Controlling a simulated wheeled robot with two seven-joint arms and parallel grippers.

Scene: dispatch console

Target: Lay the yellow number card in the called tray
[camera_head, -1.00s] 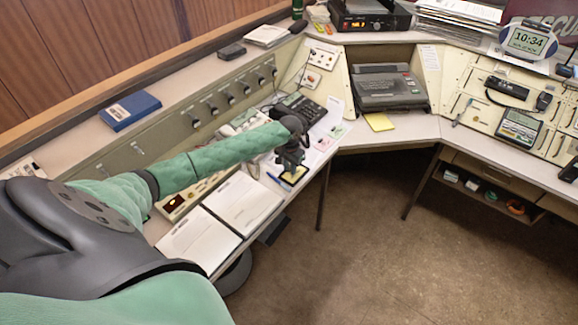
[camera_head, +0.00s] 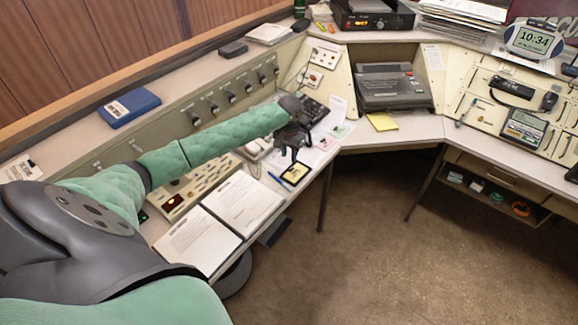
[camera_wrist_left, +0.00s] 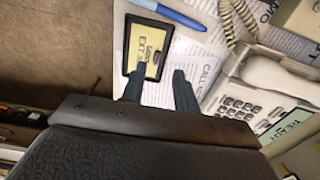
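The yellow number card (camera_head: 295,173) lies flat inside a small black-rimmed tray (camera_wrist_left: 127,48) near the front edge of the left desk. In the left wrist view the card (camera_wrist_left: 148,55) shows dark print and sits within the rim. My left gripper (camera_head: 292,154) is just above and behind the tray in the head view. In the left wrist view its two fingers (camera_wrist_left: 160,88) are spread with nothing between them; one finger overlaps the tray's near corner in the picture. My right gripper is in neither view.
A blue pen (camera_wrist_left: 168,13) lies beside the tray. A corded telephone (camera_wrist_left: 245,98) stands on the other side, with printed papers between. White binders (camera_head: 245,203) lie on the desk nearer me. The desk's front edge runs close by the tray, with open floor (camera_head: 365,235) beyond.

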